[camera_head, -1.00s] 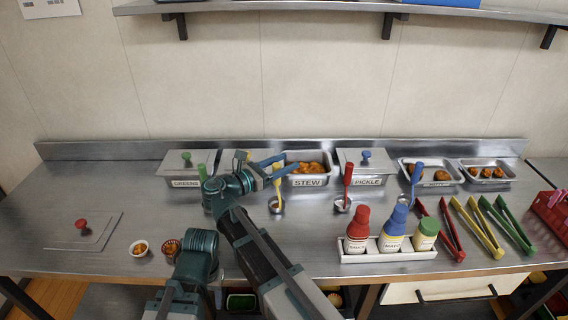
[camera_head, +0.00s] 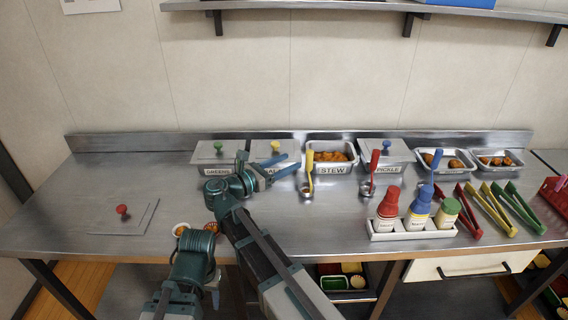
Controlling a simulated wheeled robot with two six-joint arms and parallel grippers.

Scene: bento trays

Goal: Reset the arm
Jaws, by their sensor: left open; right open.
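My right arm reaches up from the bottom of the head view. Its gripper (camera_head: 286,166) has blue fingers spread apart and pointing right, with nothing seen between them. It is over the counter just in front of the lidded pans, left of the yellow-handled ladle (camera_head: 310,172). My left arm shows at the lower left, bent near the counter's front edge, beside two small bowls. I cannot make out its gripper fingers.
The steel counter (camera_head: 150,178) holds a stew pan (camera_head: 331,169), a pickle pan (camera_head: 386,169), a bottle rack (camera_head: 412,235) and several tongs. A small orange-filled bowl (camera_head: 181,230) is beside my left arm. A red-knobbed lid (camera_head: 123,211) lies on the left, with clear counter around it.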

